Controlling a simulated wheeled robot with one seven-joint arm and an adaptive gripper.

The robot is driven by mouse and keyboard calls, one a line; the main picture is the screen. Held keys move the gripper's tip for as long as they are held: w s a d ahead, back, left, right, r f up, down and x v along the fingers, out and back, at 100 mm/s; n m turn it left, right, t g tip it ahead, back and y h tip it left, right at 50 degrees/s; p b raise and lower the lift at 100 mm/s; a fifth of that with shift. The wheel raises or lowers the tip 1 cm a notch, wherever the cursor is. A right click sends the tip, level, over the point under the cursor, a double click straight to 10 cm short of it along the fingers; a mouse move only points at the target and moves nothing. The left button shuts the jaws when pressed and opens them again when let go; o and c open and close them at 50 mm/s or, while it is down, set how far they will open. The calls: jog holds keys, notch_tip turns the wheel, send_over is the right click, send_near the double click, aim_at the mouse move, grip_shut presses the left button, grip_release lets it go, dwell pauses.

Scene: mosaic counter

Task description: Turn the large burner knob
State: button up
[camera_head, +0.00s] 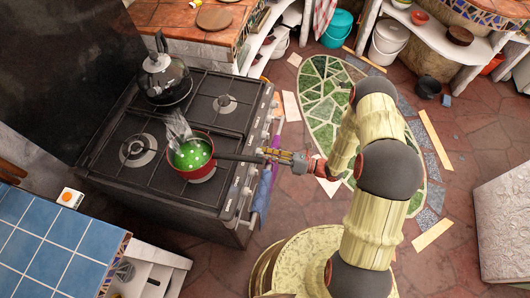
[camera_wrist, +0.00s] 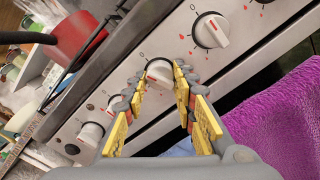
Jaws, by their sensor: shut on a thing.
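The stove (camera_head: 205,112) has a front panel with a row of white-and-grey knobs. In the wrist view, one burner knob (camera_wrist: 160,72) sits between the two yellow-padded fingers of my gripper (camera_wrist: 161,78), which is shut on it. I cannot tell from its markings whether this is the large burner's knob. Another knob (camera_wrist: 211,31) with red marks is to the upper right, and a white knob (camera_wrist: 91,134) is to the lower left. In the head view, my gripper (camera_head: 272,153) is at the stove's front edge and hides the held knob.
A red pan (camera_head: 199,172) with green contents steams on the front burner; its dark handle (camera_head: 238,157) reaches out near my gripper. A black kettle (camera_head: 164,80) stands at the back. A purple towel (camera_wrist: 275,125) hangs below the panel. The tiled floor is open at the right.

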jog(key=shift+m+p, duration=0.65)
jog(key=shift+m, duration=1.25)
jog(key=o, duration=1)
jog(key=shift+o, duration=0.8)
jog(key=shift+d, duration=0.1)
jog(key=v, duration=1.1)
jog(key=shift+d, duration=0.4)
jog(key=shift+s, duration=0.1)
